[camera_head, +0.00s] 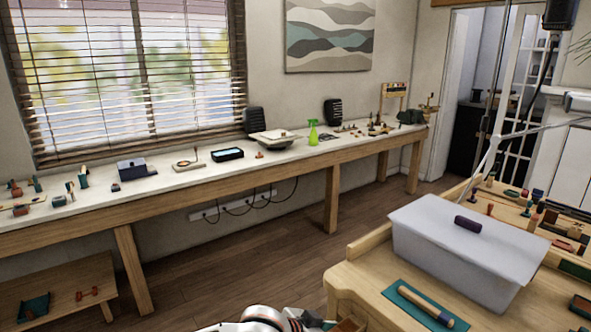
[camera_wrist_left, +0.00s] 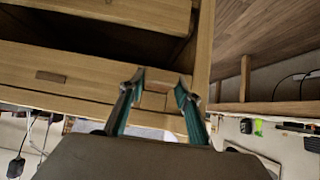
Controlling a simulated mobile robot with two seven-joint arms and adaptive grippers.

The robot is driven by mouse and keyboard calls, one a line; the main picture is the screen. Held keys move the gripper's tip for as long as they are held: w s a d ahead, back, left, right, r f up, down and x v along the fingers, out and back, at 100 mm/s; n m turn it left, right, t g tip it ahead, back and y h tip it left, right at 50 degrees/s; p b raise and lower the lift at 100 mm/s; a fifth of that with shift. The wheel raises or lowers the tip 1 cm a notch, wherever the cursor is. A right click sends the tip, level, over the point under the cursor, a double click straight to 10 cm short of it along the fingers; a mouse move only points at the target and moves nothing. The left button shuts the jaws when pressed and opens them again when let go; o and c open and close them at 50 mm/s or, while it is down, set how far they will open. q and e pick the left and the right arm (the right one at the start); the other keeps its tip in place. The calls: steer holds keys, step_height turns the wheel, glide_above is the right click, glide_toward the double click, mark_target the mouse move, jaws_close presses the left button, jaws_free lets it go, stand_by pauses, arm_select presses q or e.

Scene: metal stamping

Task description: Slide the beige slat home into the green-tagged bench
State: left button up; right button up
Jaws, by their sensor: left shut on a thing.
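My left gripper (camera_wrist_left: 155,82) has teal fingers closed on a small beige wooden piece (camera_wrist_left: 153,101) at a light wooden front (camera_wrist_left: 75,85) in the left wrist view. I cannot tell whether this piece is the slat itself or a grip on it. A dark recess shows beyond the wooden front, and a second small block (camera_wrist_left: 52,76) sits on it. In the head view, my left arm's end (camera_head: 300,318) is at the bottom edge, beside the left corner of the wooden bench (camera_head: 352,272). No green tag can be made out for certain. My right gripper is out of view.
On the bench stand a grey lidded bin (camera_head: 455,248) and a teal mat (camera_head: 408,291) with a wooden rod. A long white-topped bench (camera_head: 290,158) with several tools runs along the wall. The wooden floor (camera_head: 225,255) between the benches is clear.

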arm_select(q)
steer(key=shift+d, duration=0.15)
steer(key=o, duration=1.5)
